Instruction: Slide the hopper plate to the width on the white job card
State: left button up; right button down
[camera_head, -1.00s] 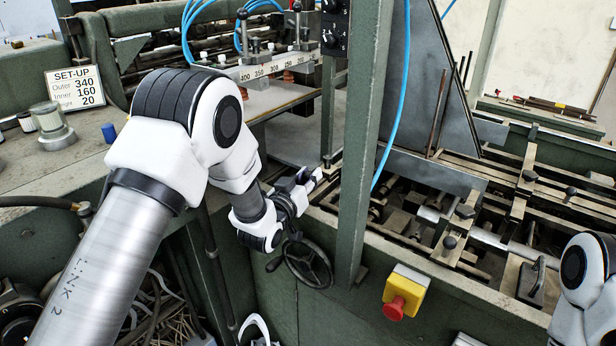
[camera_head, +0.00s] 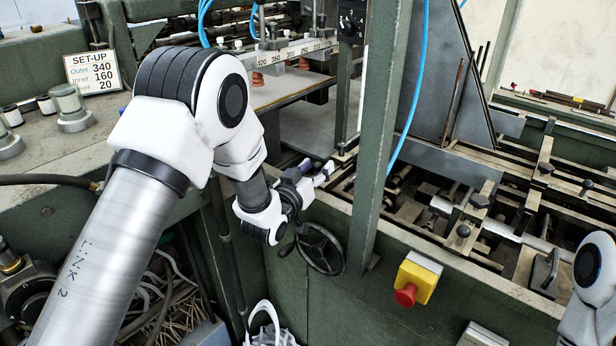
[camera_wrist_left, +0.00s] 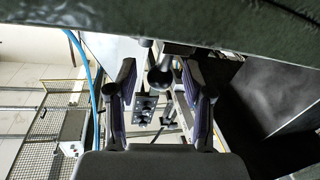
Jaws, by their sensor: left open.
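The white SET-UP job card (camera_head: 93,73) stands at the left on the machine top; it reads Outer 340, Inner 160 and a partly hidden line of 20. A scale bar (camera_head: 290,53) with printed numbers runs above the feed board. My left gripper (camera_head: 325,172) is at the machine's near edge, above the handwheel. In the left wrist view its two fingers (camera_wrist_left: 160,112) are spread, with a round dark knob (camera_wrist_left: 159,80) between them, apart from both. I cannot tell which part is the hopper plate; a grey plate (camera_head: 315,128) lies behind the gripper. My right gripper is not in view.
A green post (camera_head: 385,140) stands just right of my left gripper. A handwheel (camera_head: 320,249) is below it, and a yellow box with a red button (camera_head: 417,279) is to the right. Blue hoses hang nearby. Rails and bars (camera_head: 480,225) fill the right side.

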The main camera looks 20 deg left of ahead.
pick_arm(q)
jog(key=s+a, duration=0.1)
jog(key=s, duration=1)
jog(key=shift+a, duration=0.3)
jog(key=shift+f, duration=0.15)
